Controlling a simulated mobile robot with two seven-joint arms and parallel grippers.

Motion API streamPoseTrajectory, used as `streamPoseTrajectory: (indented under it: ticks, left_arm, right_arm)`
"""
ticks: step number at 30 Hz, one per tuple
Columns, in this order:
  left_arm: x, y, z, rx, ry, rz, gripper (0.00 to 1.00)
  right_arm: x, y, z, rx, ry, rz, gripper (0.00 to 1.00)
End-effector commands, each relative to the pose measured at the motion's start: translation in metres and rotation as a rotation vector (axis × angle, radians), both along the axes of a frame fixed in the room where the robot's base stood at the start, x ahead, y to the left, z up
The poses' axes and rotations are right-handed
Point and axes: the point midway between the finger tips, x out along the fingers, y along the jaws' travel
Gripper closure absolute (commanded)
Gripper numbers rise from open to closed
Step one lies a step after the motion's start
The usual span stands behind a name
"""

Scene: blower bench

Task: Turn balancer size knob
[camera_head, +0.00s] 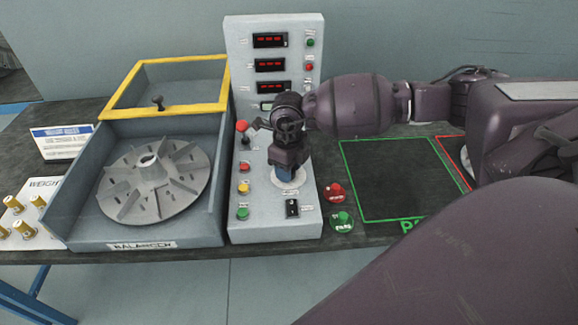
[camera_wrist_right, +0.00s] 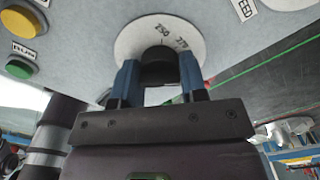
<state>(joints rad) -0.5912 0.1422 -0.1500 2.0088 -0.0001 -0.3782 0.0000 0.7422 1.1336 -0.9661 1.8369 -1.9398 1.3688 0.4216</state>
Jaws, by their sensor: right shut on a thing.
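The balancer size knob (camera_wrist_right: 157,67) is black and sits on a white round dial (camera_wrist_right: 125,42) marked with numbers, of which 250 and 275 show in the right wrist view. My right gripper (camera_wrist_right: 158,80) is shut on the knob, with one blue finger on each side of it. In the head view my right gripper (camera_head: 288,172) points down at the dial (camera_head: 297,181) on the grey control panel (camera_head: 268,222) and hides the knob. My left gripper is in neither view.
The balancer box (camera_head: 85,225) with a finned impeller (camera_head: 155,180) and a yellow-framed lid (camera_head: 165,108) stands left of the panel. Red (camera_head: 242,126), yellow (camera_head: 244,187) and green (camera_head: 242,213) buttons are close to my gripper. A green-outlined area (camera_head: 390,180) at right is empty.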

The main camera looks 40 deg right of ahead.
Motion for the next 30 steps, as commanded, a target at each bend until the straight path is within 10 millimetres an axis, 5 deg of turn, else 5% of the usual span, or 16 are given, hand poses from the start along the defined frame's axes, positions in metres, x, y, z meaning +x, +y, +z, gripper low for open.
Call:
streamPoseTrajectory:
  ticks: [10, 11, 16, 25, 30]
  left_arm:
    - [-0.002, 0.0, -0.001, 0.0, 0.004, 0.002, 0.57]
    - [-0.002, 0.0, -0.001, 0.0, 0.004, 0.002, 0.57]
    - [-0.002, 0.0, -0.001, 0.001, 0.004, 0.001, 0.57]
    - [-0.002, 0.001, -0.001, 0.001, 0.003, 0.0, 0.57]
    - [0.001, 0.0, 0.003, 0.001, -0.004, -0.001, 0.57]
  right_arm:
    - [0.0, 0.0, 0.0, 0.0, 0.0, -0.005, 0.84]
    - [0.0, 0.0, 0.0, 0.0, 0.0, -0.005, 0.59]
    - [0.0, 0.0, 0.0, 0.0, 0.0, -0.004, 0.35]
    - [0.0, 0.0, 0.002, 0.0, -0.001, -0.003, 0.35]
    - [0.001, 0.0, 0.02, 0.0, -0.004, -0.003, 0.35]
